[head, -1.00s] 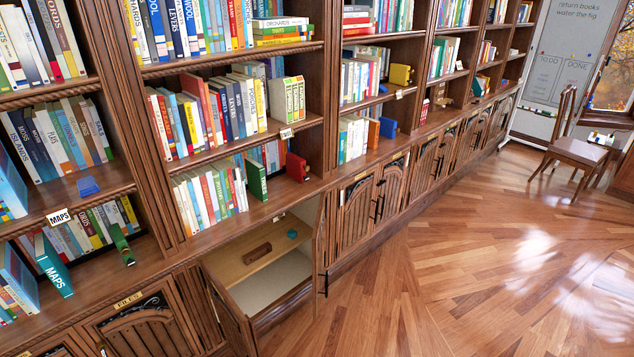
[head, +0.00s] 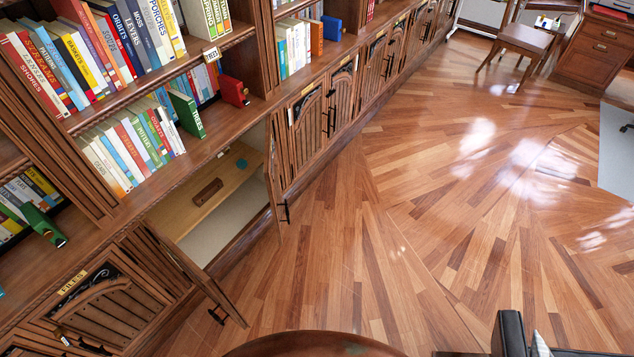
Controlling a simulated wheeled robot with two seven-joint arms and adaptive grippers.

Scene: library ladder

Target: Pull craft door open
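No door label that I can read says craft. One low cabinet stands open. Its left door leaf (head: 197,280) swings out toward the floor, with a dark handle (head: 216,315). Its right leaf (head: 279,185) also stands out from the front, with a dark handle (head: 285,212). Inside is a light wooden shelf (head: 180,213) with a brown block (head: 206,192) and a small teal round thing (head: 242,163). The neighbouring carved door (head: 105,305) under a "FILES" label (head: 73,281) looks shut. Neither of my grippers is in view.
More shut cabinet doors (head: 307,122) run along the bookcase to the back. Books fill the shelves above. The wooden floor (head: 420,200) is broadly clear. A chair (head: 525,38) and desk (head: 597,50) stand at the back right. A round brown top (head: 310,345) and a dark object (head: 508,333) show at the bottom edge.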

